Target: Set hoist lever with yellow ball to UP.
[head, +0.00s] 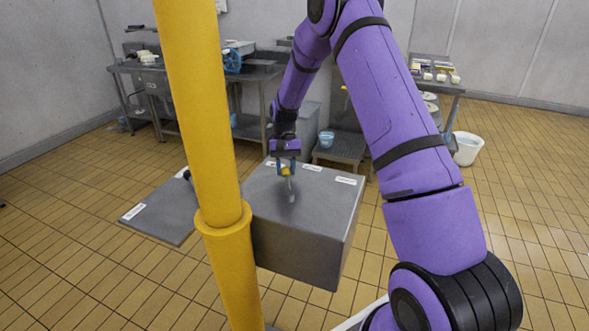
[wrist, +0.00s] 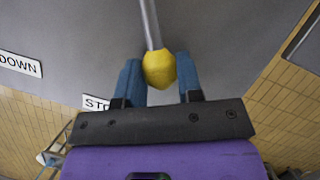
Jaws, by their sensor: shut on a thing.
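The hoist lever is a thin grey metal rod (wrist: 150,22) with a yellow ball (wrist: 158,69) at its end. It stands on top of a grey metal box (head: 300,247), and the ball also shows small in the head view (head: 286,171). My gripper (wrist: 159,72) has its blue fingers on either side of the yellow ball and is shut on it. In the wrist view a DOWN label (wrist: 20,64) lies at the left and a partly hidden label starting "ST" (wrist: 96,102) lies near the fingers. The head view shows several white labels along the box's far edge, too small to read.
A yellow post (head: 205,130) stands in front, left of the box. A flat grey plate (head: 158,212) with a label and a dark knob (head: 187,174) lies on its left. Metal tables stand behind; a white bucket (head: 467,149) is at right. Tiled floor is clear at right.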

